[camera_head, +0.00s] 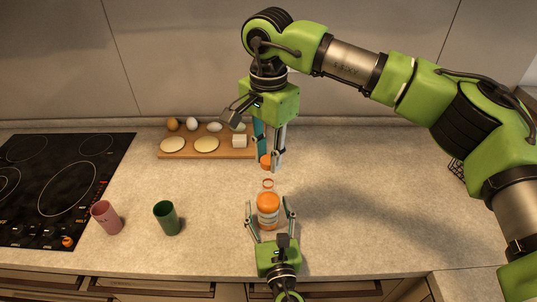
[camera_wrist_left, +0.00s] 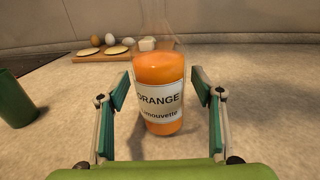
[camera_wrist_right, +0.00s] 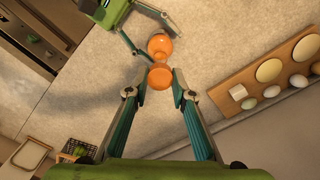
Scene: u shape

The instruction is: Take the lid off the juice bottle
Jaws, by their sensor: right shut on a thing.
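The juice bottle (camera_head: 268,211) is clear, with orange juice inside. It stands upright on the counter, its open neck showing above the juice. In the left wrist view, its white label (camera_wrist_left: 158,103) reads ORANGE. My left gripper (camera_head: 269,203) is open around the bottle, with a gap on both sides. My right gripper (camera_head: 270,163) is shut on the orange lid (camera_head: 266,161), holding it apart from the bottle, behind the neck. The lid also shows between the fingertips in the right wrist view (camera_wrist_right: 160,77), with the bottle (camera_wrist_right: 160,46) beyond it.
A wooden board (camera_head: 222,153) with eggs, pale round slices and a white block lies at the back. A pink cup (camera_head: 105,218) and a green cup (camera_head: 167,218) stand left of the bottle. A black cooktop (camera_head: 60,185) is at far left. The counter right of the bottle is clear.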

